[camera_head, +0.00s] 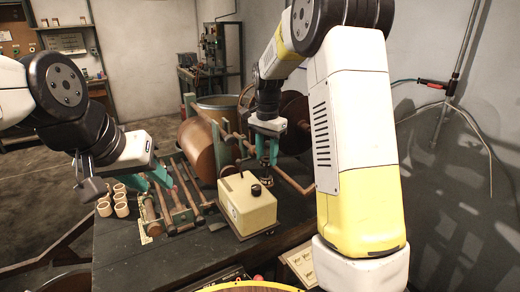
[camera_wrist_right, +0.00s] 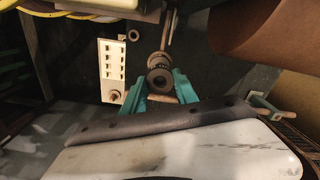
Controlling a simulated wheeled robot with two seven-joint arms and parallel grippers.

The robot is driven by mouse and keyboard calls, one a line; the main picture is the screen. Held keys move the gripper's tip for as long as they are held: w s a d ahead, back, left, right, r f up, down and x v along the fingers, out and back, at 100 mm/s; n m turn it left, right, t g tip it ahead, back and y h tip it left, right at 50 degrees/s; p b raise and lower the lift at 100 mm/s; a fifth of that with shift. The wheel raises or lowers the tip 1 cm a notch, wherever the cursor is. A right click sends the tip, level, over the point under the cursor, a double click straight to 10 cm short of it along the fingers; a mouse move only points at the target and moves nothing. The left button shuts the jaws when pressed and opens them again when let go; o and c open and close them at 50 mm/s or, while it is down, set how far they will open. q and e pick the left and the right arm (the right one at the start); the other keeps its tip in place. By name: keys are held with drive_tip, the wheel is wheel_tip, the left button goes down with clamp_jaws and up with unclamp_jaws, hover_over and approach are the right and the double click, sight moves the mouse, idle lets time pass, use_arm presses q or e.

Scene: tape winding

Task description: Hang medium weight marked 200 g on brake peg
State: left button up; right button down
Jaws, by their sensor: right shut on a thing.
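My right gripper (camera_head: 267,160) points down behind the beige box, its teal fingers shut on a small dark metal weight (camera_head: 268,181). In the right wrist view the weight (camera_wrist_right: 160,77) sits between the teal fingertips (camera_wrist_right: 160,88) as a stepped round piece with a hole in its end. A rod-like part shows beyond it; I cannot tell whether they touch. No mark on the weight is readable. I cannot make out the brake peg for certain. My left gripper (camera_head: 160,178) is above the left side of the bench, near the wooden rollers, with no held thing visible.
A beige box (camera_head: 247,204) with a black knob stands at the front middle of the dark bench (camera_head: 140,262). A large brown drum (camera_head: 198,147) and wooden bars are behind it. Several small pale cups (camera_head: 121,208) stand at the left. The front left bench top is clear.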

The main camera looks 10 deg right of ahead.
drive_tip(key=shift+f, duration=1.15)
drive_tip(key=c, duration=0.9)
unclamp_jaws()
wheel_tip(320, 180, up, 7)
drive_tip(key=shift+r, duration=0.15)
drive_tip(key=s+r+n+t, duration=0.2)
drive_tip(key=s+n, duration=0.1)
drive_tip(key=s, duration=0.5)
drive_tip(key=s+d+r+n+t+y, duration=0.1)
drive_tip(key=s+r+n+t, duration=0.1)
drive_tip(key=s, duration=0.7)
drive_tip(key=s+d+r+n+t+y, duration=0.1)
drive_tip(key=s+n, duration=0.3)
drive_tip(key=s, duration=0.5)
drive_tip(key=shift+d+r+n+t, duration=0.15)
drive_tip(key=shift+r+n+t, duration=0.15)
drive_tip(key=shift+r+t, duration=0.25)
